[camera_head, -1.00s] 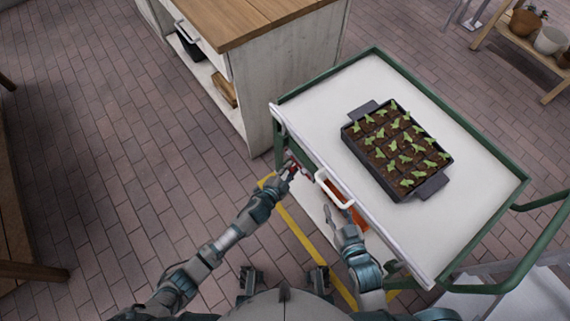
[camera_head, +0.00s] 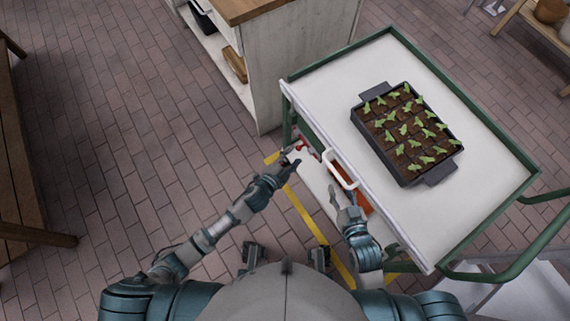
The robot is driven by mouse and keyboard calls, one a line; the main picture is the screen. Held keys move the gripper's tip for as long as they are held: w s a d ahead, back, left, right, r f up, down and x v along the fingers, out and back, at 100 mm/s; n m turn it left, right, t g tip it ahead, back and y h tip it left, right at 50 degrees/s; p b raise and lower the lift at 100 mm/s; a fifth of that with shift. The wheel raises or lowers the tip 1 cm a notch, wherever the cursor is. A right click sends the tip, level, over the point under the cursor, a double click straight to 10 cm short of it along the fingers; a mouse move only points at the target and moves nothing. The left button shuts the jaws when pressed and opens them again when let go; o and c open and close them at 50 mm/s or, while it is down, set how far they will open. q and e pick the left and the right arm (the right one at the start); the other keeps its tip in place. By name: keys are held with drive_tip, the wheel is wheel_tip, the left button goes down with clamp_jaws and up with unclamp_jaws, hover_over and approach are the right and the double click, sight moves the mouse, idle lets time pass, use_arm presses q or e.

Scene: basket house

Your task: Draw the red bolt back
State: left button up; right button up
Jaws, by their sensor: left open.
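The red bolt (camera_head: 299,147) is a small red piece at the near left side of the green-framed cart, below the white top. My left gripper (camera_head: 289,159) is open just short of it, to the lower left, with a small gap that is hard to judge. The bolt's full length is hidden by the cart edge and the gripper. My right gripper (camera_head: 342,196) is below the white handle (camera_head: 341,169) at the cart's front; whether its fingers are open is unclear.
The cart's white top (camera_head: 340,92) carries a black tray (camera_head: 413,181) of seedlings. An orange-red panel (camera_head: 363,202) shows under the front edge. A white cabinet (camera_head: 300,70) with a wooden top stands behind left.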

use_arm(q)
drive_tip(key=v, duration=0.6)
drive_tip(key=shift+s+d+r, duration=0.15)
drive_tip(key=shift+s+d, duration=0.05)
drive_tip(key=shift+s, duration=0.25)
use_arm(e)
drive_tip(key=shift+d, duration=0.3)
use_arm(q)
drive_tip(key=shift+a, duration=0.15)
use_arm(e)
drive_tip(key=shift+a, duration=0.2)
